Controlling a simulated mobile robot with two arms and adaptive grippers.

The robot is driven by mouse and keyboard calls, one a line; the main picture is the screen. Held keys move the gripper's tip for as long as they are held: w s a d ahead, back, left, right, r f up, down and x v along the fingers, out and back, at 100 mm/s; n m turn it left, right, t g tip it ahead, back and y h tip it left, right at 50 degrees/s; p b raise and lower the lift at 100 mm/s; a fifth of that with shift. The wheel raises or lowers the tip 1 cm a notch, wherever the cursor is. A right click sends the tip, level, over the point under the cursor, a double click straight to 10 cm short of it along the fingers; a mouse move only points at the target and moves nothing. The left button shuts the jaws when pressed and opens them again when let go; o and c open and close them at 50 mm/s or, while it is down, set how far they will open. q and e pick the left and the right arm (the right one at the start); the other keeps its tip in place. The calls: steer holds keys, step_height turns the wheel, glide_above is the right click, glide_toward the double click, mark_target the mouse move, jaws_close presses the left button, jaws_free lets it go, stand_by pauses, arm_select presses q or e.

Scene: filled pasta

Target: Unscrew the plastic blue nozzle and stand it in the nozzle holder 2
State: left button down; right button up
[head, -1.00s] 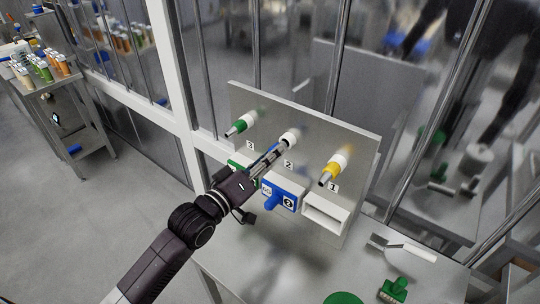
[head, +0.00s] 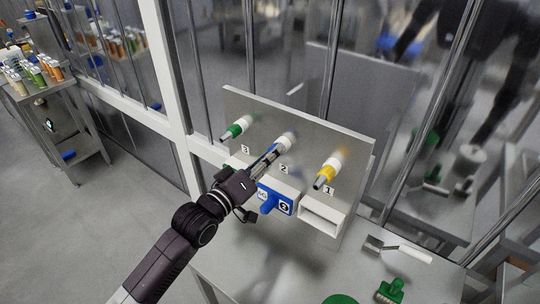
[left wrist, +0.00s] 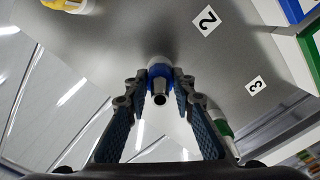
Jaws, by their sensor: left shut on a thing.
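The blue nozzle (left wrist: 159,76) with its grey metal tip is on white outlet 2 (head: 287,139) of the metal panel. My left gripper (left wrist: 158,84) is shut on the blue nozzle, with one finger on each side. In the head view my left gripper (head: 272,154) reaches up to the panel from the lower left and partly hides the nozzle. The blue nozzle holder 2 (head: 279,201) sits below, at the panel's foot, partly behind my gripper. My right gripper is not in view.
A green nozzle (head: 235,130) is on outlet 3 and a yellow nozzle (head: 325,174) on outlet 1. A white open holder (head: 322,218) stands right of the blue one. A scraper (head: 400,249) and a green brush (head: 390,290) lie on the table at the right.

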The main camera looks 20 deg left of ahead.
arm_select(q)
steer(key=shift+r, duration=0.15)
stand_by(0.9)
steer(key=c, duration=1.6)
jaws_free()
steer(key=shift+w, duration=0.1)
steer(key=shift+o, duration=0.7)
steer(key=shift+o, duration=0.7)
steer(key=shift+p, duration=0.3)
steer(key=shift+p+v, duration=0.4)
steer(key=shift+v, duration=0.6)
steer(key=p+v, duration=0.1)
steer(key=v, duration=0.4)
